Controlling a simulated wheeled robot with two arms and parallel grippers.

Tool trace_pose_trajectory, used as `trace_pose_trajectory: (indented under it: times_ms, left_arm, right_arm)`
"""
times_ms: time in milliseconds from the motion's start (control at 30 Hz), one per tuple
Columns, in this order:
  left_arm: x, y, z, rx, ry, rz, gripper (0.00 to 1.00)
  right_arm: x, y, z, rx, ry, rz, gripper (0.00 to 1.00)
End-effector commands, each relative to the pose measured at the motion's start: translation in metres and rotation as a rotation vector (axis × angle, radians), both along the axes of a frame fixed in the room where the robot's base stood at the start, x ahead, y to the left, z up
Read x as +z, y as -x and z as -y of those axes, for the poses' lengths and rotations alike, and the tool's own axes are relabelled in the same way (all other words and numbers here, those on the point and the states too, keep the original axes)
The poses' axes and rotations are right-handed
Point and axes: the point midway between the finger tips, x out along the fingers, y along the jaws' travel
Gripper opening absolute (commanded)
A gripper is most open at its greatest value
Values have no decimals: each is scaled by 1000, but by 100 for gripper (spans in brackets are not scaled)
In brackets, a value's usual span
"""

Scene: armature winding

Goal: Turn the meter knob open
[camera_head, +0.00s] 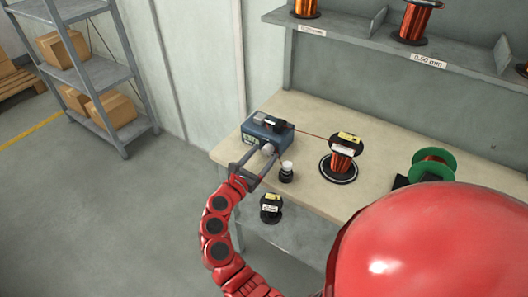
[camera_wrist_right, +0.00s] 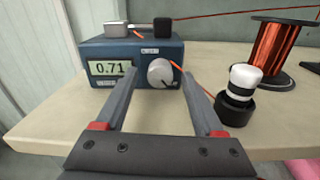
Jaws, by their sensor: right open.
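The blue meter (camera_head: 266,131) sits on the left end of the workbench. In the right wrist view the meter (camera_wrist_right: 115,50) has a display reading 0.71 and a round silver knob (camera_wrist_right: 161,73) on its front face. The knob (camera_head: 268,149) also shows as a pale spot in the head view. My right gripper (camera_head: 264,155) is open in front of the meter. In the wrist view its two fingers (camera_wrist_right: 159,84) point at the front face, one on each side of the knob. My left gripper is not in view.
A black pot with a white top (camera_wrist_right: 241,88) stands just right of the fingers. A copper wire spool (camera_head: 342,158) and a green spool (camera_head: 433,165) stand farther right on the bench (camera_head: 310,115). A red wire runs from the meter to the copper spool.

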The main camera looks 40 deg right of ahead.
Motion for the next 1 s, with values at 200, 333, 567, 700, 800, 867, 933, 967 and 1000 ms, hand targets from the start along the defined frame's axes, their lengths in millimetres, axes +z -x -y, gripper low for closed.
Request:
trace_pose_trajectory:
  times_ms: [200,333,567,700,800,867,933,967,1000]
  left_arm:
    - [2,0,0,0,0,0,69]
    - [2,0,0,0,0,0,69]
    - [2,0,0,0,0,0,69]
    - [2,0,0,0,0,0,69]
    - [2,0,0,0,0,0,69]
    - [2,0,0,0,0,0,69]
    - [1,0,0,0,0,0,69]
    - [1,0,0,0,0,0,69]
    - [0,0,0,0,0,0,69]
  right_arm:
    - [1,-3,10,-2,0,1,70]
    - [0,-3,10,-2,-1,1,70]
    - [0,-3,9,-2,-1,1,41]
    - [0,-3,9,-2,0,0,16]
    - [0,-3,9,-2,0,0,0]
    - [0,-3,9,-2,0,0,0]
    - [0,-3,9,-2,0,0,0]
    - [0,-3,9,-2,0,-1,0]
    - [-1,-3,9,-3,1,-2,0]
